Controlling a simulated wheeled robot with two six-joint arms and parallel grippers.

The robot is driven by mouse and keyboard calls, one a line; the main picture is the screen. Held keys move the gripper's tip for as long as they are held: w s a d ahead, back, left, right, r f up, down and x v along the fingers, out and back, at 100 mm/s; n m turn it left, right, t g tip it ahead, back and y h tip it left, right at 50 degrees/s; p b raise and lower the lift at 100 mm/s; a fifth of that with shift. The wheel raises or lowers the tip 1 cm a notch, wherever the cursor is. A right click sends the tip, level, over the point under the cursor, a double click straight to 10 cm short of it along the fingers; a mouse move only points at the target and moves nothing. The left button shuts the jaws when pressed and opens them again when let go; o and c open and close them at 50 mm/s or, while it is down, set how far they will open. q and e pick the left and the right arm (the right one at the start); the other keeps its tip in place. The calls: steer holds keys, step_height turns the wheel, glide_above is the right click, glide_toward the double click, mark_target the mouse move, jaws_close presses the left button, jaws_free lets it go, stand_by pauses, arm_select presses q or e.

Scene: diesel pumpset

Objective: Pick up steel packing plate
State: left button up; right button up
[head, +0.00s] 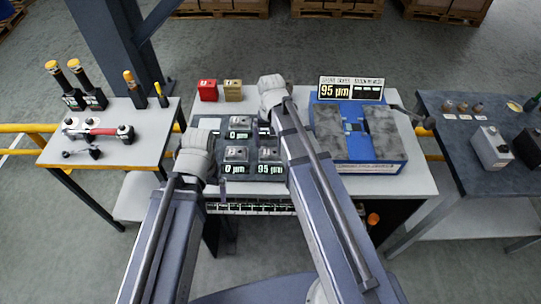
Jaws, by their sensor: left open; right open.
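I cannot tell which, if any, is the steel packing plate. My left gripper (192,158) is at the unit's left side, largely hidden by its wrist. My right gripper (268,108) is over the unit's back right, also largely hidden by wrist and arm. Both are open; no held object shows.
A blue machine (352,165) with grey pads and a 95 µm display (351,89) stands on the right. Red (208,90) and tan (233,90) blocks stand at the back. Side tables hold tools (97,133) on the left and a grey container (490,147) on the right.

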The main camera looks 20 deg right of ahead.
mark_target(271, 152)
step_height(271, 152, down, 5)
steer(key=b, duration=0.4)
steer(key=shift+s+a+r, duration=0.15)
steer(key=shift+r, duration=0.15)
steer(key=shift+c, duration=0.2)
jaws_close()
step_height(271, 152, up, 10)
steer(key=p, duration=1)
